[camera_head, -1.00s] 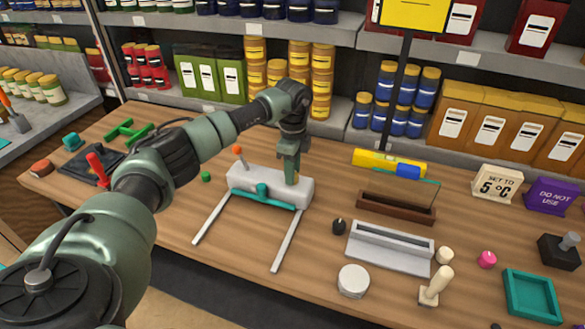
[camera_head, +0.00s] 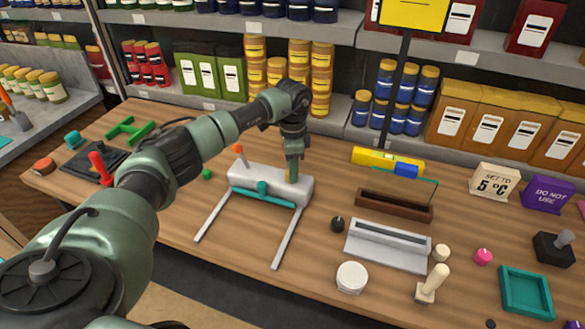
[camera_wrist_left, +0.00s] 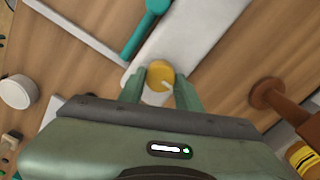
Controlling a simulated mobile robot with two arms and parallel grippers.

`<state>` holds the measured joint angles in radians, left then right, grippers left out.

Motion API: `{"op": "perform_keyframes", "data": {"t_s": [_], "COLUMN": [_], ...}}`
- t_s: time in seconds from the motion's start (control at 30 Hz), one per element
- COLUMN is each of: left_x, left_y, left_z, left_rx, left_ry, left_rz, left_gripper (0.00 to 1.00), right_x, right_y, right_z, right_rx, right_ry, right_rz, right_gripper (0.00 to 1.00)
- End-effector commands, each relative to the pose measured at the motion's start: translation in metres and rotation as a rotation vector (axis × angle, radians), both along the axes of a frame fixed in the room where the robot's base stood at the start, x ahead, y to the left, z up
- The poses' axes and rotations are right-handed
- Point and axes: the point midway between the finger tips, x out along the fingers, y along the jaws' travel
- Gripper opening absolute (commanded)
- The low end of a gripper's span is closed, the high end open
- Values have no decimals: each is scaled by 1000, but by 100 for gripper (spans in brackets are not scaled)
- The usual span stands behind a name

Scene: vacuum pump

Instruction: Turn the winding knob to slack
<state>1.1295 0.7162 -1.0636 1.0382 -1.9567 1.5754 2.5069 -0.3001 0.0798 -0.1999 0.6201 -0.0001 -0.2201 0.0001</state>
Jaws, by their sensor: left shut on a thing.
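A white box-like unit (camera_head: 262,186) stands mid-table with a teal bar (camera_head: 263,190) and two grey rails along its front. A round yellow knob (camera_wrist_left: 161,74) with a pale mark sits on its top face near the right end. I take this for the winding knob. My left gripper (camera_head: 291,174) points straight down over that end. In the left wrist view the two green fingers of the left gripper (camera_wrist_left: 160,88) are on either side of the yellow knob, closed on it. In the head view the fingers mostly hide the knob. My right gripper is not in view.
An orange-tipped lever (camera_head: 238,149) rises at the unit's left end. To the right are a brown stand (camera_head: 394,207), a grey slotted block (camera_head: 387,246) and a black knob (camera_head: 338,224). A yellow level (camera_head: 375,158) lies behind. Stocked shelves line the back.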

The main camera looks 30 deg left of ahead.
Motion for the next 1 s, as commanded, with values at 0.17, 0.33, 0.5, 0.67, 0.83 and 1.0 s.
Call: {"op": "perform_keyframes", "data": {"t_s": [0.17,0.33,0.5,0.67,0.83,1.0], "left_x": [3,3,2,1,2,2], "left_y": [2,2,1,0,1,1], "left_z": [4,4,2,3,21,50], "left_rx": [0,0,0,0,0,-1], "left_ry": [-11,-11,-6,-4,-8,-10], "left_rz": [5,5,3,1,2,2], "left_gripper": [0,55,55,55,55,55], "right_x": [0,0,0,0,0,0], "right_y": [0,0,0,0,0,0], "right_z": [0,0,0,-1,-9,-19], "right_rx": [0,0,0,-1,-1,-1], "right_ry": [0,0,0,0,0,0], "right_rz": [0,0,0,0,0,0], "right_gripper": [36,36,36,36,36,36]}}
